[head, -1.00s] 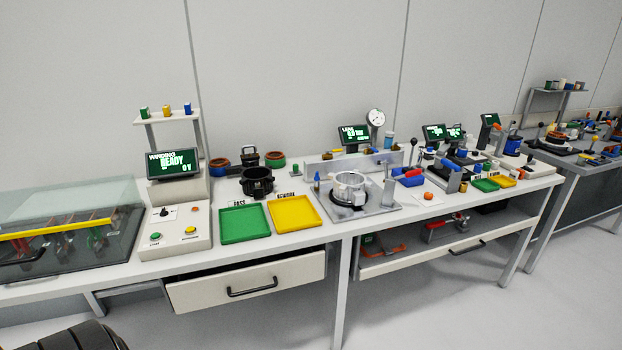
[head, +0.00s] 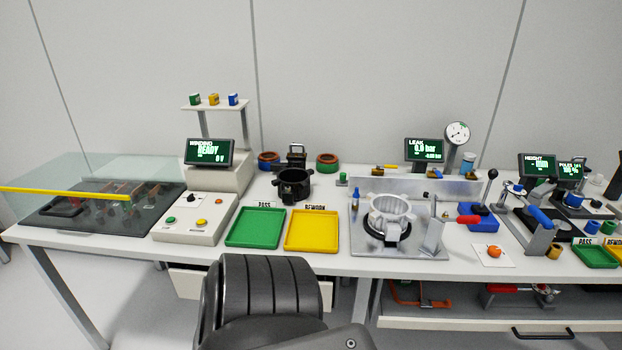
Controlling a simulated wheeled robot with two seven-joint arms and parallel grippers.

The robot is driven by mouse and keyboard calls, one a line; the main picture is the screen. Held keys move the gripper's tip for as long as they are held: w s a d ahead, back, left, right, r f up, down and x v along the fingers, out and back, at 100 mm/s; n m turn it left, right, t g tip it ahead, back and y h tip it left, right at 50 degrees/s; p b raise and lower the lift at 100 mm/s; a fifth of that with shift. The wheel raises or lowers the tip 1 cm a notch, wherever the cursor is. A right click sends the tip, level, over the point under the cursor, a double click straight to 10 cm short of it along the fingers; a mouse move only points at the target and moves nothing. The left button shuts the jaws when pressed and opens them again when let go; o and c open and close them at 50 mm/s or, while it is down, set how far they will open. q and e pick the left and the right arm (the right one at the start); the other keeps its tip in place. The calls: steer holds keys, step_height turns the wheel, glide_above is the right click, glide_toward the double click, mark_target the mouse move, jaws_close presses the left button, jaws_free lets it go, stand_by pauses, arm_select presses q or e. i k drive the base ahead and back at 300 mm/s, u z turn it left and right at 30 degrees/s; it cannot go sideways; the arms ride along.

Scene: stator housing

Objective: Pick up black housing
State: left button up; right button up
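The black housing (head: 293,187) is a round, open-topped black part. It stands upright on the white bench, behind the green tray (head: 255,229) and the yellow tray (head: 312,231). A silver ring-shaped housing (head: 391,212) sits on a metal fixture plate (head: 362,238) to its right. Neither of my grippers shows in the head view. A dark, ribbed part of my own body fills the lower middle, in front of the bench.
A winding station (head: 206,210) with a screen and a glass-covered box (head: 100,205) stand at the left. Copper-coloured coils with blue and green bases (head: 327,163) sit behind the housing. A joystick (head: 483,207) and several tools crowd the right. An open drawer (head: 187,283) juts out below the bench.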

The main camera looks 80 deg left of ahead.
mark_target(298, 179)
steer(key=u, duration=0.3)
steer(key=i, duration=0.7)
steer(key=u, duration=1.15)
steer(key=i, duration=0.6)
steer(key=u, duration=0.65)
